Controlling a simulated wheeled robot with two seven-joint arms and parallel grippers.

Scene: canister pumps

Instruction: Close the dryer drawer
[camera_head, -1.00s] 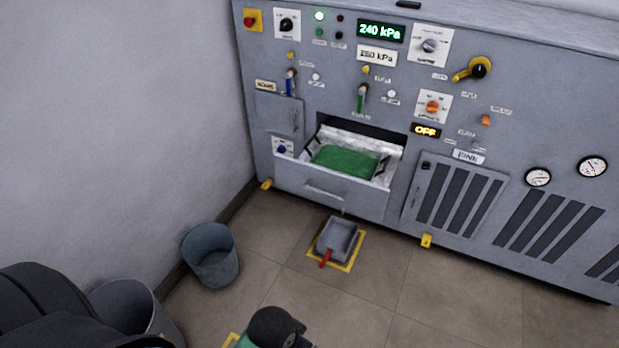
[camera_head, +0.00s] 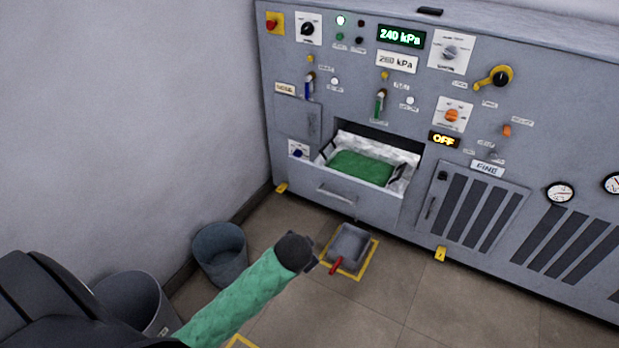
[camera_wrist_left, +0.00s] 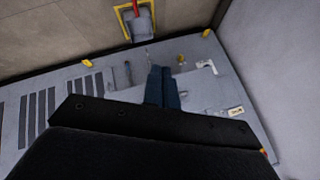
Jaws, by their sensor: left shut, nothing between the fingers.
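The dryer drawer (camera_head: 372,202) stands pulled out of the grey machine, low on its front. It has a bar handle (camera_head: 337,194) and holds a green mass (camera_head: 362,167) in a white crinkled liner (camera_head: 405,158). My left arm, in a green sleeve, reaches in from the lower left. My left gripper (camera_head: 314,263) is mostly hidden behind its dark wrist, in front of and below the drawer, apart from it in the picture. In the left wrist view its fingers (camera_wrist_left: 162,86) are shut with nothing between them. My right gripper is not in view.
A grey scoop tray (camera_head: 349,246) with a red handle lies on a yellow-marked floor patch below the drawer. Two grey bins (camera_head: 220,256) stand by the left wall. A slatted door (camera_head: 470,208) is right of the drawer. Floor at the lower right is clear.

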